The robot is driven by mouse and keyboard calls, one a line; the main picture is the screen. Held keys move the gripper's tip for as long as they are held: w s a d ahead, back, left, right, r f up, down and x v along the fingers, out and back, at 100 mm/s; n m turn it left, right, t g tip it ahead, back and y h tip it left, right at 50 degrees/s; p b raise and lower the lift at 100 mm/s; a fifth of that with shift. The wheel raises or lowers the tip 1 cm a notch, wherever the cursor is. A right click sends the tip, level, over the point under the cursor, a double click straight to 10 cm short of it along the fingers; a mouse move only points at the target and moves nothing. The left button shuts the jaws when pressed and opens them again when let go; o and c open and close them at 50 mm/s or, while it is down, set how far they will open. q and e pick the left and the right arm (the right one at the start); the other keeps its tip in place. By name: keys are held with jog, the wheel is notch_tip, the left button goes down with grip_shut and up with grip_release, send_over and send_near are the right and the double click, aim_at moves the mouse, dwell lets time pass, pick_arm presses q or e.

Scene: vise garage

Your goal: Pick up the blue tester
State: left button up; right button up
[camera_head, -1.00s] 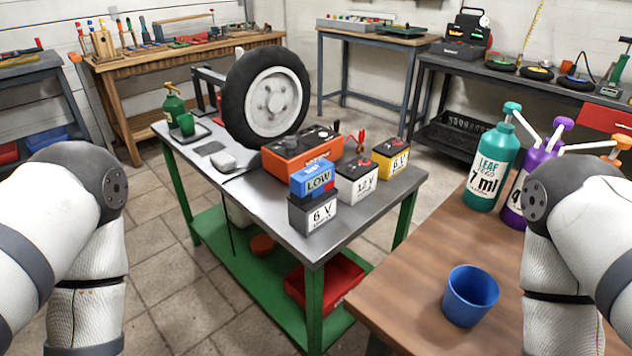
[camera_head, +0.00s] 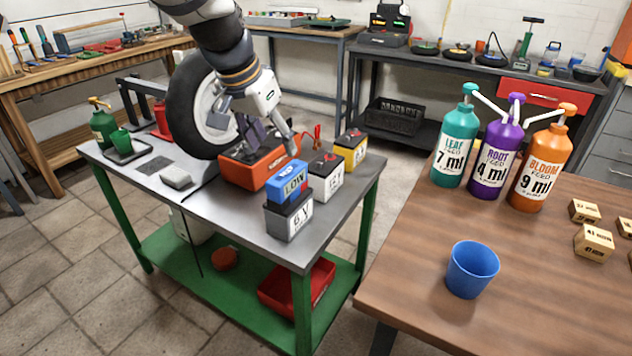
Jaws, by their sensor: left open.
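The blue tester (camera_head: 287,182) is a small blue box with a dark "LOW" display. It sits on top of a grey battery marked 6 V (camera_head: 290,217), at the near corner of the metal-topped bench. My left gripper (camera_head: 272,147) is open and empty. In the picture it hangs over the orange unit (camera_head: 262,165), above and behind the tester and apart from it. The left arm hides part of the wheel. My right gripper is out of view.
A white battery (camera_head: 326,180) and a yellow battery (camera_head: 353,150) stand right of the tester. A wheel (camera_head: 180,110) stands behind. The wooden table (camera_head: 400,270) at right holds pump bottles (camera_head: 495,155), a blue cup (camera_head: 471,270) and small boxes. Bare metal (camera_head: 225,205) lies left of the tester.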

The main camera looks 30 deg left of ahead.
aim_at(285, 173)
pick_arm(q)
jog(key=b+x, duration=0.1)
jog(key=x, duration=0.5)
jog(key=shift+s+f, duration=0.1)
jog(key=shift+f, duration=0.2)
jog(key=x, duration=0.5)
jog(key=shift+a+f+b, duration=0.15)
jog(key=shift+f+b, duration=0.15)
jog(key=shift+f, duration=0.05)
jog(key=shift+r, duration=0.15)
jog(key=shift+c, duration=1.3)
grip_shut()
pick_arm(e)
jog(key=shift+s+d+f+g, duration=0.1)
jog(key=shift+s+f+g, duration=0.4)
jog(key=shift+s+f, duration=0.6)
